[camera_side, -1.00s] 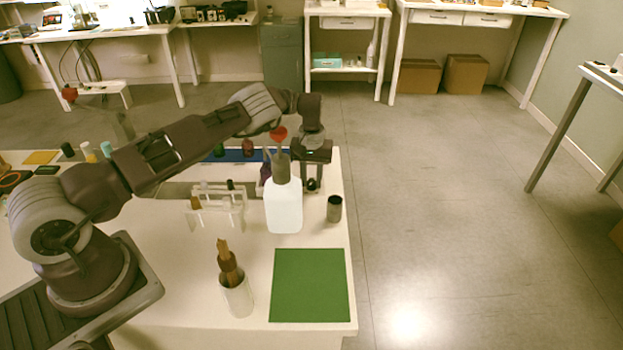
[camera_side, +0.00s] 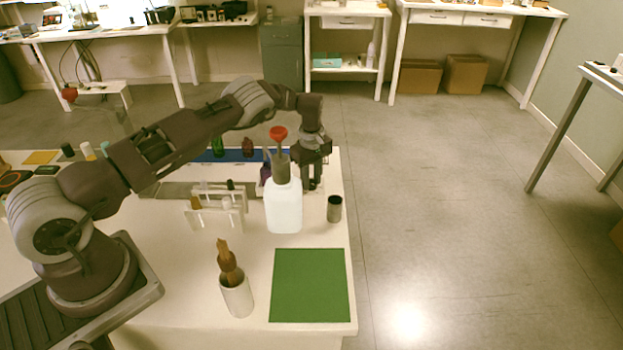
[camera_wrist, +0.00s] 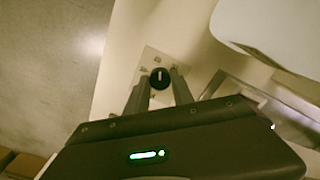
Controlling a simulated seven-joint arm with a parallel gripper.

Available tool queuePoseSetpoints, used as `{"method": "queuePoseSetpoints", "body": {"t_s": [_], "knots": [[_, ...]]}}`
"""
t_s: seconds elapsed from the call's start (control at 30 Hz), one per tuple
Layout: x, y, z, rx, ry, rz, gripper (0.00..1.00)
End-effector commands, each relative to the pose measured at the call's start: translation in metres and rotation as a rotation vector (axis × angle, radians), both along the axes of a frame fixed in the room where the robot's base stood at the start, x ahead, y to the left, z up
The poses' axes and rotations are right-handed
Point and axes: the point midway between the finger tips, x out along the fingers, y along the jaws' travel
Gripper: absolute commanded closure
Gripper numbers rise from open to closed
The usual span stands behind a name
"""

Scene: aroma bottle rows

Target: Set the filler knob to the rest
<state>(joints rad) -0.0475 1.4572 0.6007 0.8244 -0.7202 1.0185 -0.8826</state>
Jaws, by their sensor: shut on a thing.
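The filler knob (camera_wrist: 159,77) is a small black dial with a white line, seen in the wrist view on a pale plate (camera_wrist: 150,57) with several small marks around it. The white line runs nearly up and down in that picture. My gripper (camera_wrist: 160,80) has one finger on each side of the knob and is shut on it. In the side view my gripper (camera_side: 312,184) points down at the table's right edge, behind the white bottle. The knob is hidden by the fingers there.
A white bottle (camera_side: 284,208) with a dark neck and red top stands close in front of my gripper. A dark cup (camera_side: 334,209), a vial rack (camera_side: 215,218), a white cup (camera_side: 237,299) with a brown brush and a green mat (camera_side: 310,285) are nearer the camera.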

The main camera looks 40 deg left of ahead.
Motion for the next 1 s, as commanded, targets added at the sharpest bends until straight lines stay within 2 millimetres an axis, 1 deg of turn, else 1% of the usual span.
{"method": "queuePoseSetpoints", "body": {"t_s": [0.3, 0.7, 0.73, 0.8, 0.83, 1.0], "knots": [[0.0008, -0.0003, 0.0012, 0.000, -0.002, 0.063, 1.00], [0.0009, -0.0003, 0.0013, 0.000, -0.002, 0.067, 1.00], [0.0009, -0.0003, 0.0013, 0.000, -0.002, 0.067, 0.68], [0.0008, -0.0003, 0.0011, 0.000, -0.002, 0.067, 0.54], [0.0007, -0.0003, 0.0010, 0.000, -0.002, 0.067, 0.50], [0.0004, -0.0003, 0.0006, 0.000, -0.001, 0.067, 0.50]]}}
